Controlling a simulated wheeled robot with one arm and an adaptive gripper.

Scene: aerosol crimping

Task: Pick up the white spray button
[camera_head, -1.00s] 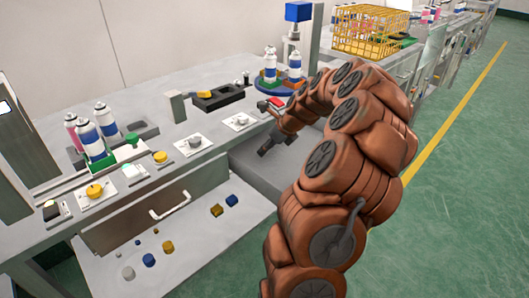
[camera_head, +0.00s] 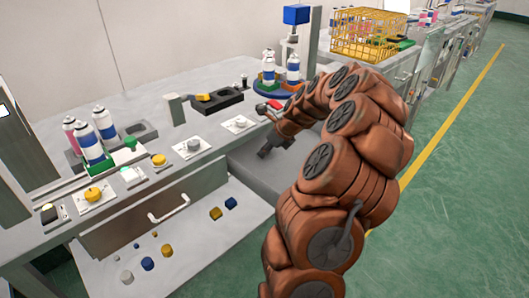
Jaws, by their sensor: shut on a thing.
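My gripper (camera_head: 265,153) is small and dark in the picture, over the grey recess right of the open drawer. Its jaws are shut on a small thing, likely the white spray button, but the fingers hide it. In the open drawer (camera_head: 200,250), a whitish-grey round button (camera_head: 127,276) lies at the front left. Blue (camera_head: 147,264) and yellow (camera_head: 168,249) buttons lie beside it. Another yellow piece (camera_head: 215,214) and a blue one (camera_head: 231,203) lie at the drawer's right end.
The bench (camera_head: 175,140) carries spray cans (camera_head: 104,123) at left, a black fixture (camera_head: 217,100), white plates with knobs (camera_head: 192,147), and a round blue holder with cans (camera_head: 268,82) near a press (camera_head: 297,15). A yellow wire basket (camera_head: 368,35) stands farther back. Green floor lies right.

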